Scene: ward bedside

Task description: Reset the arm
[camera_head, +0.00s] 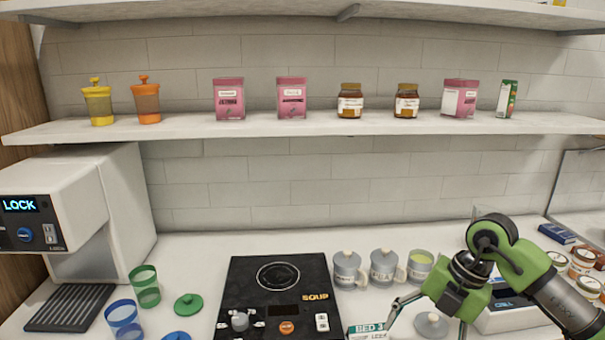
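My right arm comes in from the right, green and black. Its gripper (426,327) points down over the front of the counter, to the right of the black hob (255,298). Its two fingers are spread apart, with one reaching left and the other cut by the bottom edge. A grey round lid (431,324) shows on the counter between the fingers, and nothing is seen held. My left arm and gripper are not in view.
Grey lidded mugs (348,270) stand behind the gripper. A white device (507,313) and several jars (583,262) are at right. A dispenser (50,205), a green cup (145,287) and a blue cup (123,318) are at left. A loaded shelf (300,124) spans above.

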